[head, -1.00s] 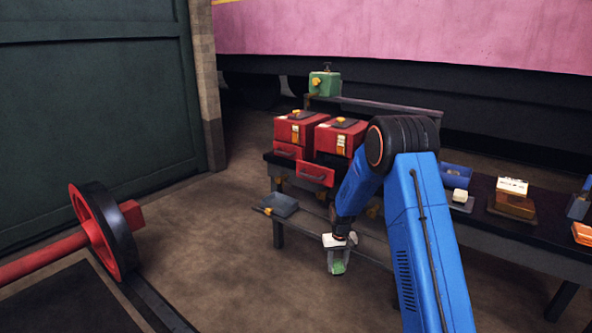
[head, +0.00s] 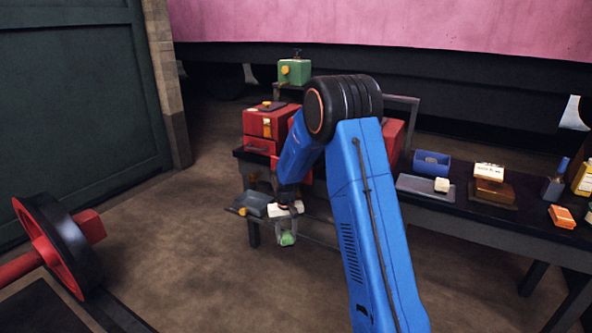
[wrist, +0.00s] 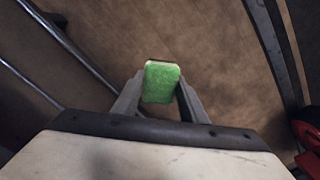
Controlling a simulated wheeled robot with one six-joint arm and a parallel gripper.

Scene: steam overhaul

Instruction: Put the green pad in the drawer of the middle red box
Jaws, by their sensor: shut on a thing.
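My gripper (head: 287,226) is shut on the green pad (head: 288,239) and holds it in the air in front of the bench, low beside the grey tray. In the wrist view the pad (wrist: 162,84) sits between the two fingers of the gripper (wrist: 160,92), over brown floor. A red box (head: 266,130) with an orange latch stands at the bench's left end. My arm hides most of the red box beside it and its drawer. Part of another red box (head: 393,138) shows right of my arm.
A grey tray (head: 254,205) juts out low at the bench's left end. A green box (head: 294,72) stands on a shelf behind. A blue bin (head: 431,163) and several small items stand on the bench (head: 450,212) at right. Floor in front is open.

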